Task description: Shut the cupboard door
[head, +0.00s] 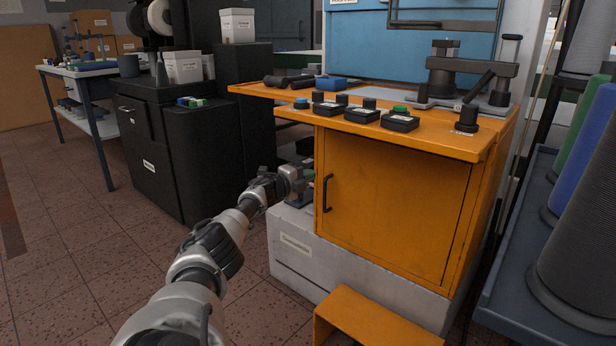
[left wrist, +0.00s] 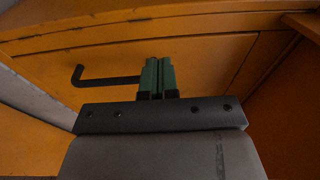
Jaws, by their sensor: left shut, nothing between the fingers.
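The orange cupboard door (head: 395,205) is in the front of the orange cabinet in the head view, below its worktop. It looks flush or nearly flush with the frame; I cannot tell if a small gap is left. Its black bar handle (head: 327,193) is near the left edge. My left gripper (head: 309,177) is beside that edge, left of the handle. In the left wrist view, its green fingertips (left wrist: 157,78) are together and empty in front of the orange door (left wrist: 190,62), beside the black handle (left wrist: 105,79). Contact with the door cannot be told. My right gripper is not in view.
The orange worktop (head: 450,145) overhangs the door and carries black button boxes and a press. A grey plinth (head: 300,258) is below, with an orange step (head: 365,320) in front. A rack with large spools (head: 585,240) stands right. Open tiled floor (head: 90,250) lies left.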

